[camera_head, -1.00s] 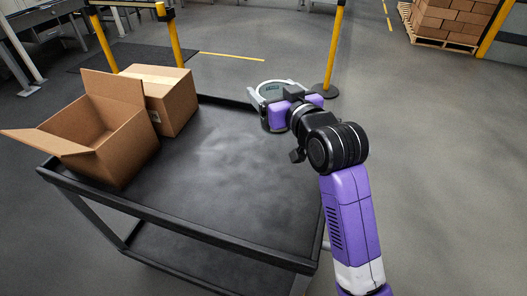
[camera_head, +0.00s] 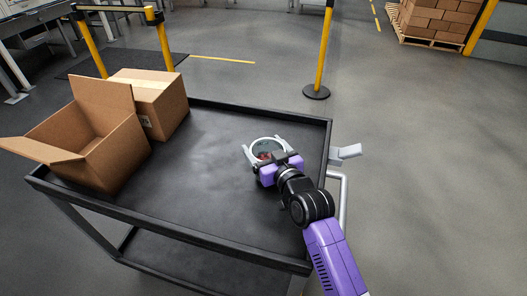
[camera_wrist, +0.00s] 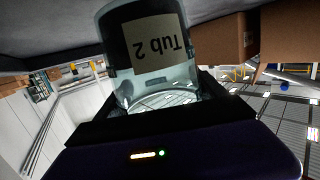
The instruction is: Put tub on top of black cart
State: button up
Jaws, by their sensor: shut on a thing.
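The tub (camera_head: 267,146) is a clear, round container with a pale rim, seen from above in the head view. Something reddish shows inside it. In the wrist view the tub (camera_wrist: 120,75) carries a white label reading "Tub 2", upside down in the picture. My gripper (camera_head: 263,154) is shut on the tub, with fingers at its sides. The tub is over the right part of the black cart's top (camera_head: 200,180), inside the rim. I cannot tell whether its base touches the surface.
An open cardboard box (camera_head: 100,155) and a closed one (camera_head: 155,98) stand on the cart's left side. The cart's middle is bare. A metal handle (camera_head: 342,195) is at its right edge. A yellow post (camera_head: 324,55) stands on the floor behind.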

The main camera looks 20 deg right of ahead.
jog(key=shift+f, duration=0.8)
jog(key=shift+f, duration=0.15)
jog(key=o, duration=1.5)
jog(key=shift+o, duration=0.2)
jog(key=s, duration=0.2)
jog(key=s+r, duration=0.1)
jog(key=s, duration=0.2)
jog(key=s+b, duration=0.1)
jog(key=s, duration=0.1)
jog(key=shift+s+d+r, duration=0.15)
jog(key=shift+s+d, duration=0.05)
jog(key=shift+d, duration=0.1)
